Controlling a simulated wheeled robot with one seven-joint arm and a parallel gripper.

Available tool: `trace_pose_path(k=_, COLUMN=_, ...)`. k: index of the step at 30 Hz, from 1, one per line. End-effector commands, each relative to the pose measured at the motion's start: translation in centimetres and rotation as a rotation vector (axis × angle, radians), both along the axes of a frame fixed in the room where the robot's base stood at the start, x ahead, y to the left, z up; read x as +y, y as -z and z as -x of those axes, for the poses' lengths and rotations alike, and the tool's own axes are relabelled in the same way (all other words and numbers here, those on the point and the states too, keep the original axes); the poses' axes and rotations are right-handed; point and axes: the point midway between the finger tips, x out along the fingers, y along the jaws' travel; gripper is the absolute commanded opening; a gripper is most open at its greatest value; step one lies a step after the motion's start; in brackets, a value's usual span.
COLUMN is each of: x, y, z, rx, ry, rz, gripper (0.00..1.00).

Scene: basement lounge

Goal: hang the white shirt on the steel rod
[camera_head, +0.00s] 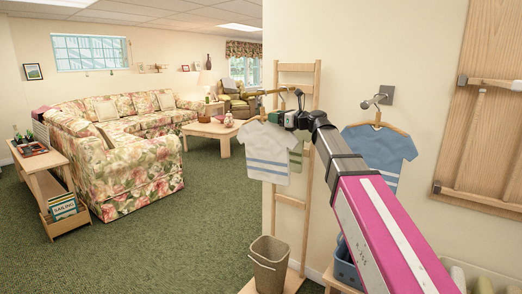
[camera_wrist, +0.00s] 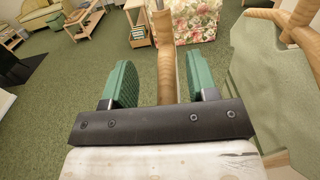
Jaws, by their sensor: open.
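The white shirt (camera_head: 267,152) with blue stripes hangs upright in the head view, below a brass-coloured rod (camera_head: 262,93) beside the wooden ladder stand. My gripper (camera_head: 283,119) is at the shirt's collar. In the wrist view my gripper (camera_wrist: 158,75) is open, with a wooden hanger part (camera_wrist: 165,70) between its green fingers; contact is not clear. A short steel rod (camera_head: 376,101) projects from a wall plate on the right and has a blue shirt (camera_head: 383,152) on a wooden hanger.
A green shirt (camera_head: 296,155) hangs just behind the white one and fills the right of the wrist view (camera_wrist: 275,95). The ladder stand (camera_head: 290,218), a bin (camera_head: 268,262) and a blue basket (camera_head: 346,264) stand below. Green carpet is open to the left.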

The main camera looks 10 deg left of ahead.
Motion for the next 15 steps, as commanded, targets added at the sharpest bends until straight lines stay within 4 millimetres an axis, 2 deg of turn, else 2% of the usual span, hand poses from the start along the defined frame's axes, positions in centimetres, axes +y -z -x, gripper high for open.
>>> trace_pose_path(k=3, x=1.6, y=0.0, z=-0.8, rx=-0.001, ry=-0.001, rz=0.001, gripper=0.53)
trace_pose_path(k=10, x=3.0, y=0.0, z=-1.4, rx=-0.001, ry=0.0, rz=0.002, gripper=0.53)
trace_pose_path(k=15, x=5.2, y=0.0, z=-2.3, rx=-0.001, ry=-0.001, rz=0.003, gripper=0.53)
